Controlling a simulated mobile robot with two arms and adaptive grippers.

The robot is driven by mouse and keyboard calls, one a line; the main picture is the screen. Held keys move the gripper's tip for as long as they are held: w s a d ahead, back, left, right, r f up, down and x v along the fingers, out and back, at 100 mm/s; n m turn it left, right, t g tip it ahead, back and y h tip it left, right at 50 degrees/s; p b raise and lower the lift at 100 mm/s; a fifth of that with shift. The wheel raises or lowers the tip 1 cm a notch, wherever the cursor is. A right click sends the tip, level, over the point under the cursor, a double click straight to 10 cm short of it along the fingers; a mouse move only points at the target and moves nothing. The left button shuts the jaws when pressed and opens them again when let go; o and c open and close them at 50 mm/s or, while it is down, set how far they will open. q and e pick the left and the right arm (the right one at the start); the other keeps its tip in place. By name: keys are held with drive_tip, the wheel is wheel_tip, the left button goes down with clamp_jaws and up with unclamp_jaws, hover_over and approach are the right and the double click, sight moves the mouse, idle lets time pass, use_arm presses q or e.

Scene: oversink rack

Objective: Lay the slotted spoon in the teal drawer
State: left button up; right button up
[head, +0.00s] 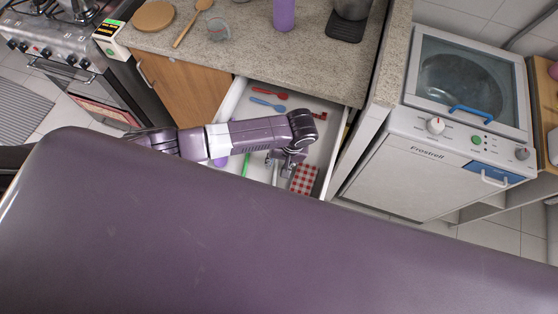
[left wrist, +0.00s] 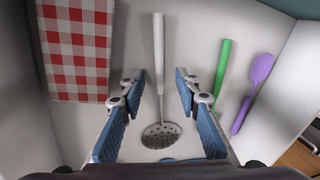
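The slotted spoon (left wrist: 158,132) has a pale handle and a grey perforated head. In the left wrist view it lies on the white floor of an open drawer (left wrist: 131,40), its handle running away from me. My left gripper (head: 290,163) reaches into this drawer in the head view. In the left wrist view its blue-padded fingers (left wrist: 156,88) are open on either side of the spoon, with a gap on both sides. The drawer (head: 326,142) looks white inside; its front is hidden by my body in the head view. My right gripper is not in view.
The drawer also holds a red-checked cloth (left wrist: 77,50), a green-handled utensil (left wrist: 223,66), a purple spoon (left wrist: 261,70), and red (head: 270,92) and blue (head: 267,104) utensils. The counter above has a wooden spoon (head: 188,29) and a glass (head: 218,30). A white appliance (head: 410,165) stands right.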

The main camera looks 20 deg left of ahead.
use_arm(q)
drive_tip(key=v, duration=1.2)
